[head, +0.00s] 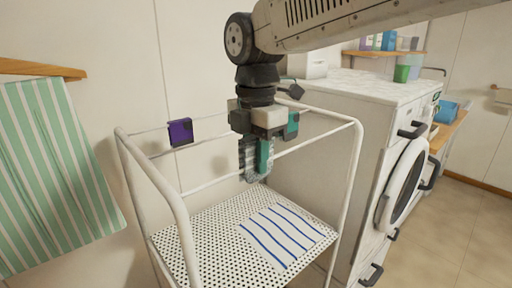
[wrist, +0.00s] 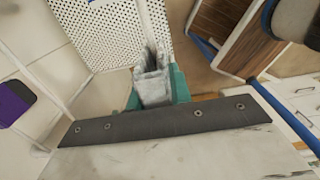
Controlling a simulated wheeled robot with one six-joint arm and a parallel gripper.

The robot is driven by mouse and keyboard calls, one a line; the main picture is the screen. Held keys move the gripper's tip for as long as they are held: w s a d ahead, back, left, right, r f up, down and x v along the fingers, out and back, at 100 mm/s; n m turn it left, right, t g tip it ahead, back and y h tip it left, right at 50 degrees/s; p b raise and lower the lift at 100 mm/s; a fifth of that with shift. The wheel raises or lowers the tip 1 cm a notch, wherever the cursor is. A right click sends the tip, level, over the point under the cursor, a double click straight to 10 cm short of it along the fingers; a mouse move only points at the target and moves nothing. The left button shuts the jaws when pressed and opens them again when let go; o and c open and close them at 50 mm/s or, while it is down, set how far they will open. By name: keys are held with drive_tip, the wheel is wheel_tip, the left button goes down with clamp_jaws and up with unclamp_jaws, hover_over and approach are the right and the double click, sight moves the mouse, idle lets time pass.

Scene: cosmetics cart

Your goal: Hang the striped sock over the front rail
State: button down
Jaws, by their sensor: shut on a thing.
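My gripper (head: 257,172) points down over the white wire cart. Its teal fingers are shut on a grey-and-white banded cloth, the striped sock (head: 247,155), which hangs between them in a short bundle. In the wrist view the sock (wrist: 152,87) is a pale grey folded piece between the teal fingers, and its far side is hidden. A thin white rail (head: 315,141) of the cart runs across behind the gripper at about sock height. I cannot tell whether the sock touches it.
The cart's perforated shelf (head: 205,235) lies below, with a white cloth with blue stripes (head: 288,235) on it. A purple box (head: 180,132) is at the left rail. A washing machine (head: 395,165) stands close on the right. A green striped towel (head: 50,165) hangs at the left.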

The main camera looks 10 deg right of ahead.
sight(256, 177)
drive_tip(key=shift+f, duration=2.3)
drive_tip(key=c, duration=1.2)
unclamp_jaws()
